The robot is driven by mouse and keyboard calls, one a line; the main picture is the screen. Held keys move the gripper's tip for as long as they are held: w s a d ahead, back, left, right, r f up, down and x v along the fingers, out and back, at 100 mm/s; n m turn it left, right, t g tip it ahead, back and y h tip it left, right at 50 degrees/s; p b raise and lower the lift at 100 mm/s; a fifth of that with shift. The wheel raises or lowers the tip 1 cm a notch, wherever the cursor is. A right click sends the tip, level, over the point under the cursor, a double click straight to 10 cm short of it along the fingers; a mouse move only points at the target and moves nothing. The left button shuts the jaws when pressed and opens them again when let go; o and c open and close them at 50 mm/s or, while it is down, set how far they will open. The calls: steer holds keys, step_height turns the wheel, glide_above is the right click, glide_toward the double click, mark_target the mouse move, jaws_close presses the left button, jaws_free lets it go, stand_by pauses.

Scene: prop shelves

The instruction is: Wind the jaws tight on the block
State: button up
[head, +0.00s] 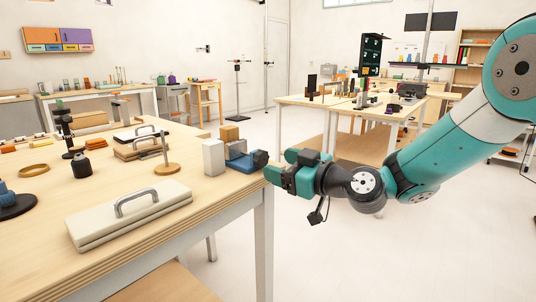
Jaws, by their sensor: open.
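A blue vise (241,163) stands near the right edge of the wooden table. A grey upright piece (213,157) is at its left, and a dark round part (260,159) is at its right end. A tan block (229,133) shows above and behind the vise's blue-grey part; I cannot tell whether the jaws touch it. My gripper (271,174) is open, just right of the dark end part and beyond the table edge. It looks empty. The small gap between fingertips and vise is hard to judge, and the fingers are partly hidden by the gripper's own body.
A pale lidded box with a grey handle (132,205) lies at the table's front. A wooden ring stand (166,167), a dark bottle (81,165) and handled boards (141,145) stand left of the vise. Floor right of the table edge is clear. Another table (345,104) stands behind.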

mark_target(264, 159)
steer(key=shift+p+x, duration=0.3)
steer(key=shift+x, duration=1.9)
steer(key=shift+c, duration=0.4)
steer(key=c, duration=0.8)
steer(key=m, duration=0.4)
steer(key=shift+m, duration=0.3)
steer(key=o, duration=0.9)
steer(key=shift+d, duration=0.1)
steer(key=b+v, duration=0.4)
steer(key=v, duration=1.3)
steer(key=shift+s+d, duration=0.1)
steer(key=shift+s, duration=0.05)
